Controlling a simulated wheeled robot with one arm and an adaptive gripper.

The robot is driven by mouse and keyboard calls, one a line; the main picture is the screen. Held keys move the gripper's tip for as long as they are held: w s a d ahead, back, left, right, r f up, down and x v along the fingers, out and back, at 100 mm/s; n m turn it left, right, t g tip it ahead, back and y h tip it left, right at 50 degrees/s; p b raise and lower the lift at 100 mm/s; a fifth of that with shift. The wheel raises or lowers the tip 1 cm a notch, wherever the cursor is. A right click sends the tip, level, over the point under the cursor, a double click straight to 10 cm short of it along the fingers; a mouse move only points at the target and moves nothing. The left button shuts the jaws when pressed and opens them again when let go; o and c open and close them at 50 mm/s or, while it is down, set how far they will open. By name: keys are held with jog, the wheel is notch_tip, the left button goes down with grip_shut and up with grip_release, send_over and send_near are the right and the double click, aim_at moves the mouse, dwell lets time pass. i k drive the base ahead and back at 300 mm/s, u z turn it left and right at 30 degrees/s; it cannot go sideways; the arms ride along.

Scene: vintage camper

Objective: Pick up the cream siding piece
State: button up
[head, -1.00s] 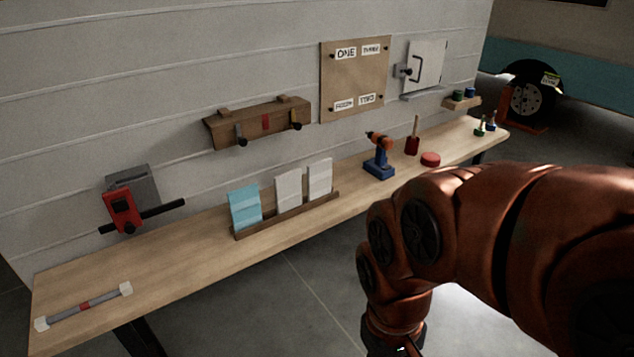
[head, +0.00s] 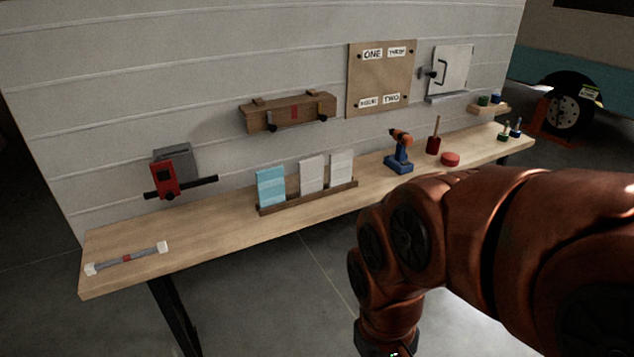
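Three siding pieces stand upright side by side in a low wooden rack (head: 310,198) on the workbench. The left one is a teal siding piece (head: 271,187). The middle pale siding piece (head: 312,174) and the right pale siding piece (head: 342,166) both look whitish; I cannot tell which of them is the cream one. My copper-coloured arm fills the lower right of the head view, in front of the bench and to the right of the rack. Its lower end runs out of the bottom edge, so my gripper and its fingers are out of sight.
The wooden bench (head: 215,226) runs along a white panelled wall. A grey bar with white ends (head: 127,259) lies at the left end. The floor in front is clear.

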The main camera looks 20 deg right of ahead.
aim_at(339, 162)
jog(key=u, duration=0.4)
jog(key=k, duration=0.95)
jog(key=z, duration=0.45)
jog(key=i, duration=0.8)
jog(key=z, duration=0.85)
jog(key=i, duration=0.85)
jog(key=u, duration=0.85)
jog(key=i, duration=0.9)
jog(key=u, duration=0.95)
